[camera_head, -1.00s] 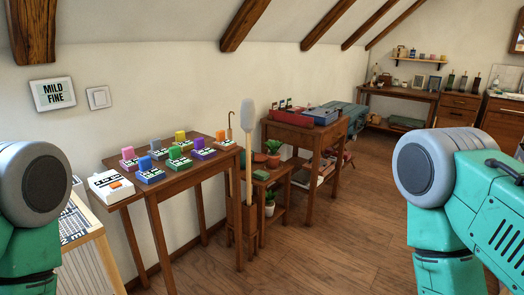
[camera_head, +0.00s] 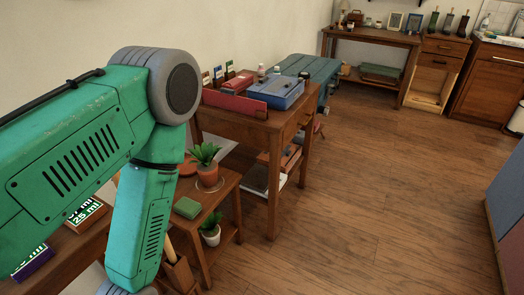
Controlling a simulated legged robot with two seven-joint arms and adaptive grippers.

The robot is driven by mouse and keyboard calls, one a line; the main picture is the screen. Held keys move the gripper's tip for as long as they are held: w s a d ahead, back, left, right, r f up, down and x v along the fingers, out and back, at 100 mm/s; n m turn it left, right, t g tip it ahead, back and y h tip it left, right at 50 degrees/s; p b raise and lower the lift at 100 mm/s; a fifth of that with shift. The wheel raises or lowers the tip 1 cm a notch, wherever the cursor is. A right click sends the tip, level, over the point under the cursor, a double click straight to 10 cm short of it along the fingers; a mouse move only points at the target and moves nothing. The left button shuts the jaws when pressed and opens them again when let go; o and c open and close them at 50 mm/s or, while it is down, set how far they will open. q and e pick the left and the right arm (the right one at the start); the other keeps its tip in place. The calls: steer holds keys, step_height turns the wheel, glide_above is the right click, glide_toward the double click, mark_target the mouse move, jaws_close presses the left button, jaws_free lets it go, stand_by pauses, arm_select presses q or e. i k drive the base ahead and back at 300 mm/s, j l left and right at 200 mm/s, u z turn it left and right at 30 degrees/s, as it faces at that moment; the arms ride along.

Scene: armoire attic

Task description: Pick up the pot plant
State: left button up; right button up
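A pot plant (camera_head: 208,175) with green leaves in a terracotta pot stands upright on top of the small wooden stand (camera_head: 222,184). A second pot plant (camera_head: 211,234), in a white pot, stands on the stand's lower shelf. My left arm crosses the left side of the picture, to the left of both plants and apart from them in the picture. Its gripper is outside the picture. My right arm and gripper are not in view.
A green block (camera_head: 187,208) and a partly hidden terracotta dish (camera_head: 187,166) share the stand top. A wooden table (camera_head: 262,127) with a blue box (camera_head: 276,92) stands behind. The floor (camera_head: 350,210) to the right is clear. A blue-grey panel (camera_head: 508,200) stands at the right edge.

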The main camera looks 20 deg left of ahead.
mark_target(207, 168)
steer(key=i+l, duration=0.15)
steer(key=i, duration=0.35)
steer(key=i+l, duration=0.1)
steer(key=i, duration=0.35)
steer(key=u, duration=0.05)
